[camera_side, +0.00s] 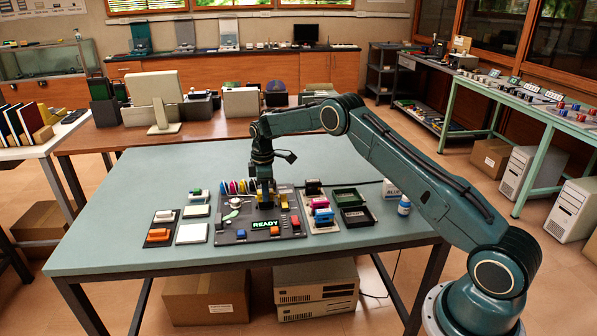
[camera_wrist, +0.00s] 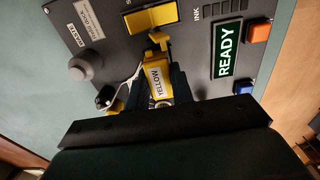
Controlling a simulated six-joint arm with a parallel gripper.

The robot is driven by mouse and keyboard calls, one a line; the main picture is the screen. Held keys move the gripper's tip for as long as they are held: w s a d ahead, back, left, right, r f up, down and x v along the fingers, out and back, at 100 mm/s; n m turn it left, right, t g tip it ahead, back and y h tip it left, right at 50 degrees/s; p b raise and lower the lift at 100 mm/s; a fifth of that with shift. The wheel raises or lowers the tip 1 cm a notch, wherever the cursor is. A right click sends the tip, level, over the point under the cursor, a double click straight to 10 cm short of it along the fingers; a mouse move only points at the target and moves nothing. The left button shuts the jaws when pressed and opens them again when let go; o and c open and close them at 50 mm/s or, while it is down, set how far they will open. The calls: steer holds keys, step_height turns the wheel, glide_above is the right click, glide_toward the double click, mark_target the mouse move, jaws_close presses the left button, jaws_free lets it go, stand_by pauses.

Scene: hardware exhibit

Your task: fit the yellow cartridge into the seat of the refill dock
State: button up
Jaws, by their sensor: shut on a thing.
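The yellow cartridge (camera_wrist: 156,82), with a label reading YELLOW, is between the fingers of my gripper (camera_wrist: 160,95) in the wrist view. My gripper is shut on it, just over the dark panel of the refill dock (camera_wrist: 115,35). In the side view my gripper (camera_side: 266,200) points down over the dock (camera_side: 226,236), and the fingers hide much of the cartridge. The bottom of the cartridge and what lies under it are hidden.
The dock carries a lit READY sign (camera_wrist: 228,49), an orange button (camera_wrist: 258,29), a blue button (camera_wrist: 244,87) and a grey knob (camera_wrist: 86,65). Dark trays (camera_side: 357,216) and coloured cartridges (camera_side: 322,213) stand to the right.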

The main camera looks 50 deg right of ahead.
steer(key=shift+f, duration=0.25)
stand_by(0.4)
steer(key=o, duration=1.3)
steer(key=shift+r, duration=0.2)
steer(key=shift+r, duration=3.55)
steer(key=shift+r, duration=0.1)
